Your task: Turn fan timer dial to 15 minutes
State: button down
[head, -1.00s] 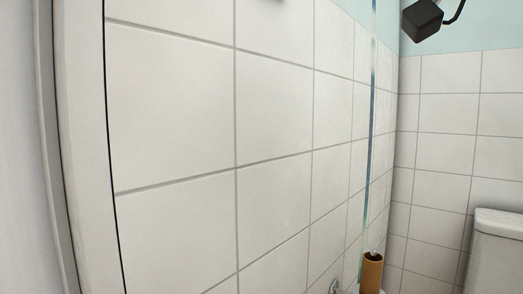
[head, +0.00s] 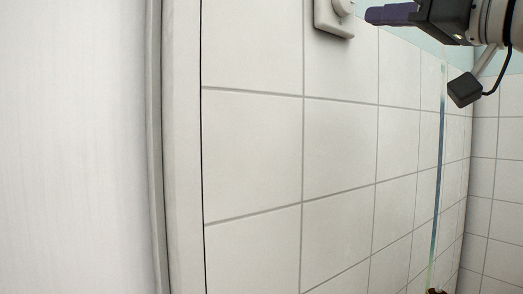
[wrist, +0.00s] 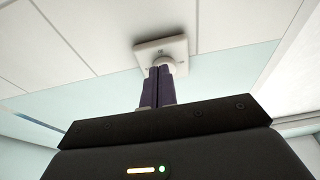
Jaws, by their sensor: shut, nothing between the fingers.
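The fan timer dial is a round white knob (head: 343,7) on a square white plate (head: 330,22) fixed to the tiled wall, cut off by the top of the head view. The wrist view shows the whole plate (wrist: 145,50) with the knob (wrist: 166,66) on it. No markings are readable. My gripper (head: 369,15) is shut and empty, its dark purple fingers pointing at the knob from the right in the head view, with a small gap. In the wrist view, my gripper's fingertips (wrist: 159,70) overlap the knob and hide part of it.
White wall tiles (head: 253,150) surround the plate, with pale blue wall above. A white door frame (head: 183,150) stands at the left. A shiny vertical strip (head: 437,170) runs down the wall at the right, near the corner.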

jog(key=shift+f+x, duration=0.25)
jog(key=shift+x, duration=0.75)
jog(key=shift+f+x, duration=0.25)
jog(key=shift+x, duration=0.75)
jog(key=shift+w, duration=0.15)
jog(key=shift+a+r+p, duration=0.1)
jog(key=shift+r+p, duration=0.15)
jog(key=shift+p, duration=0.2)
jog(key=shift+s+a+r, duration=0.1)
jog(key=shift+s+a, duration=0.05)
jog(key=shift+s, duration=0.05)
jog(key=shift+f, duration=0.45)
send_near(339, 25)
jog(key=shift+w+a+r+b, duration=0.1)
jog(key=shift+r+b, duration=0.1)
jog(key=shift+r, duration=0.15)
jog(key=shift+w+r+b, duration=0.1)
jog(key=shift+r+b, duration=0.05)
jog(key=shift+r, duration=0.2)
